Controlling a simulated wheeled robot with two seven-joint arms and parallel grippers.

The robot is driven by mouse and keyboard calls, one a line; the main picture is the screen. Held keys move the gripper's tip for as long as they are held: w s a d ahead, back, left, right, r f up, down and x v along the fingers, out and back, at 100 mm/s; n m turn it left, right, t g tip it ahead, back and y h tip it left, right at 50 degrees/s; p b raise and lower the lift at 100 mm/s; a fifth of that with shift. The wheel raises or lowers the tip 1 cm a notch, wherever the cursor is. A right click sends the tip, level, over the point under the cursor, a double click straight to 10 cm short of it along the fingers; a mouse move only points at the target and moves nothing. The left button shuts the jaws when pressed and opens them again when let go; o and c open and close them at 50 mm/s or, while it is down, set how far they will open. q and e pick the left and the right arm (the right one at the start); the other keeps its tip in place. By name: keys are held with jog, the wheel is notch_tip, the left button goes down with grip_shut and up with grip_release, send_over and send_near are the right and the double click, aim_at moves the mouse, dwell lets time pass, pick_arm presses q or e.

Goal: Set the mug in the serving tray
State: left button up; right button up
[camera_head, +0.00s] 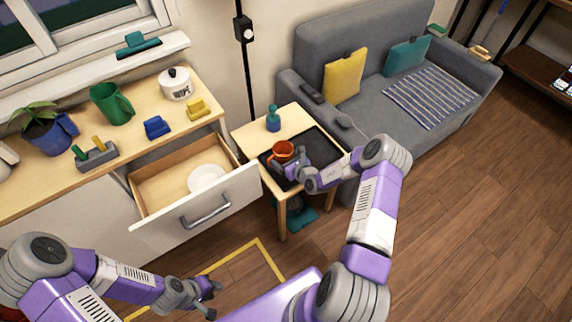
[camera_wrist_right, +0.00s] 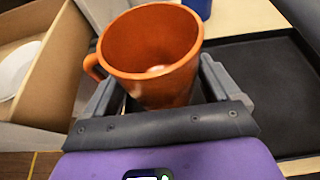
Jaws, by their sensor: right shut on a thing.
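The orange mug (camera_head: 281,152) is upright at the left end of the black serving tray (camera_head: 322,147) on the small wooden table. My right gripper (camera_head: 291,166) is shut on the mug. In the right wrist view the mug (camera_wrist_right: 150,50) stands between the two fingers (camera_wrist_right: 158,95), with its handle to the left. The tray (camera_wrist_right: 275,85) lies to its right there. The mug's base is hidden, so I cannot tell whether it touches the tray. My left gripper (camera_head: 208,298) is open and empty, low over the floor at the front.
An open drawer (camera_head: 150,190) with a white plate (camera_head: 207,178) stands left of the table. A blue-green object (camera_head: 273,120) is at the table's back. The tray's middle and right look clear. A grey sofa (camera_head: 300,85) stands behind and to the right.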

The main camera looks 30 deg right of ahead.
jog(key=shift+f+b, duration=0.6)
jog(key=shift+f, duration=1.05)
